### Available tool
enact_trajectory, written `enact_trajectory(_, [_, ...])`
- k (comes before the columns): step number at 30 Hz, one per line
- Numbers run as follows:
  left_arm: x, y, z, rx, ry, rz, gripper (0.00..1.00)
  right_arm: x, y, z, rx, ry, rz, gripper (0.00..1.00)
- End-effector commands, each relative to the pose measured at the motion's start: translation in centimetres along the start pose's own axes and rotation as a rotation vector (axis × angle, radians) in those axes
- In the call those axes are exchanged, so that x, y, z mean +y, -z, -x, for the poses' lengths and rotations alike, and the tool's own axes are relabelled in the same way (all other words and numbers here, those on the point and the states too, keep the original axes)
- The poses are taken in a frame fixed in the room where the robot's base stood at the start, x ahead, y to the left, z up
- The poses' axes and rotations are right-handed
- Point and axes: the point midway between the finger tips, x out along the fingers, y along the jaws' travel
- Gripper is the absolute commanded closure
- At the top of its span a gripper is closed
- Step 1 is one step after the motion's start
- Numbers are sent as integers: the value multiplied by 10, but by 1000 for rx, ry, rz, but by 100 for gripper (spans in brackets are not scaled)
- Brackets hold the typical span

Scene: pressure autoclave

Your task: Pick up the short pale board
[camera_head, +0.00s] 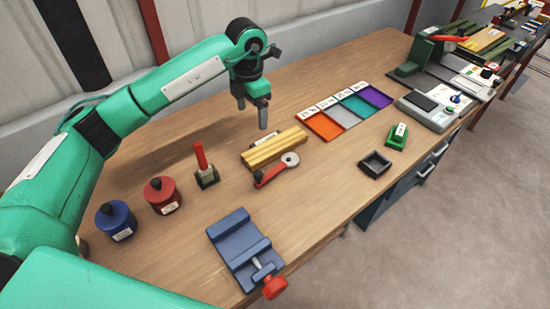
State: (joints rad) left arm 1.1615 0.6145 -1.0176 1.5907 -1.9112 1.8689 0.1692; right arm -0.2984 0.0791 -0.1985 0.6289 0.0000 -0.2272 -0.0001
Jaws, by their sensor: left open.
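Pale yellow boards (274,147) lie side by side, or as one ridged piece, on the wooden workbench, near the middle of the view. I cannot tell which of them is the short one. My right gripper is not in view.
A red-handled tool (274,171) lies just in front of the boards. Colored trays (345,112) are to the right. A blue vise (240,245), blue and red canisters (115,221) and a small dark tray (375,165) stand nearby.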

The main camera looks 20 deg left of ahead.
Motion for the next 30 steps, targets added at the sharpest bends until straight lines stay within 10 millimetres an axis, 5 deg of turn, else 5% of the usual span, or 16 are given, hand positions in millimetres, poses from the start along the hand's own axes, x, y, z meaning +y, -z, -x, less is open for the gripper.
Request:
enact_trajectory(1, [0,0,-14,-1,0,0,20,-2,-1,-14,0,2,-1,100])
enact_trajectory(6, [0,0,-22,-1,0,0,20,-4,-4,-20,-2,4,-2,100])
enact_trajectory(21, [0,0,-98,2,2,1,20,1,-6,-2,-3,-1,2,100])
enact_trajectory(30, [-2,0,-122,3,2,1,20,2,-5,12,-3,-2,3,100])
